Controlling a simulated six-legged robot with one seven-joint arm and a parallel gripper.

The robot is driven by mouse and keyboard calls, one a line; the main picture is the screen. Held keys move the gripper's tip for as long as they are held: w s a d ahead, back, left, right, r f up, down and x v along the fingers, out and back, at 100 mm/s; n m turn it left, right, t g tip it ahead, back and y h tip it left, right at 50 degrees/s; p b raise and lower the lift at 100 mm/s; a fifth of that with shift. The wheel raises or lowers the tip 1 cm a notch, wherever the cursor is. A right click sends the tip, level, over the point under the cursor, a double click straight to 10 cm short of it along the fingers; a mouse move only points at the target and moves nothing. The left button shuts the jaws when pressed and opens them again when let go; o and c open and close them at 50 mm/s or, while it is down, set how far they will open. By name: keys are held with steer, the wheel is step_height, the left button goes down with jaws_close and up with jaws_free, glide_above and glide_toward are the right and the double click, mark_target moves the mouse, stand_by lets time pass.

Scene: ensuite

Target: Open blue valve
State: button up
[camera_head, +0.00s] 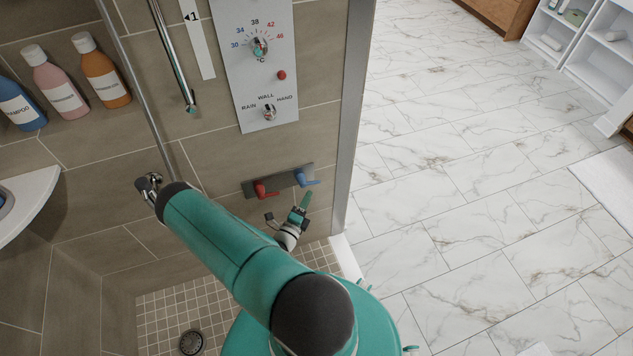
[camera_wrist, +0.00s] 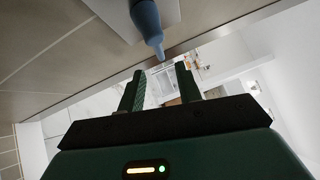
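The blue valve (camera_head: 307,177) is a lever on a dark plate low on the tiled shower wall. Its lever points to the right in the head view. In the wrist view the blue lever (camera_wrist: 149,22) hangs from the top, with its narrow tip just beyond the gap between my fingertips. My gripper (camera_head: 303,203) is just below the blue valve in the head view. In the wrist view my gripper (camera_wrist: 160,75) has its two fingers apart, with nothing held between them. Whether a finger touches the lever cannot be told.
A red valve (camera_head: 265,190) sits left of the blue one on the same plate (camera_head: 285,181). A control panel (camera_head: 258,80) with a dial is above. A metal edge (camera_head: 352,110) bounds the wall at right; marble floor (camera_head: 470,200) lies beyond. Bottles (camera_head: 100,72) stand at left.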

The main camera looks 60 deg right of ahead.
mark_target(316, 182)
steer(key=d, duration=0.8)
steer(key=shift+d+r, duration=0.2)
steer(key=shift+r, duration=0.2)
steer(key=shift+c, duration=0.4)
jaws_close()
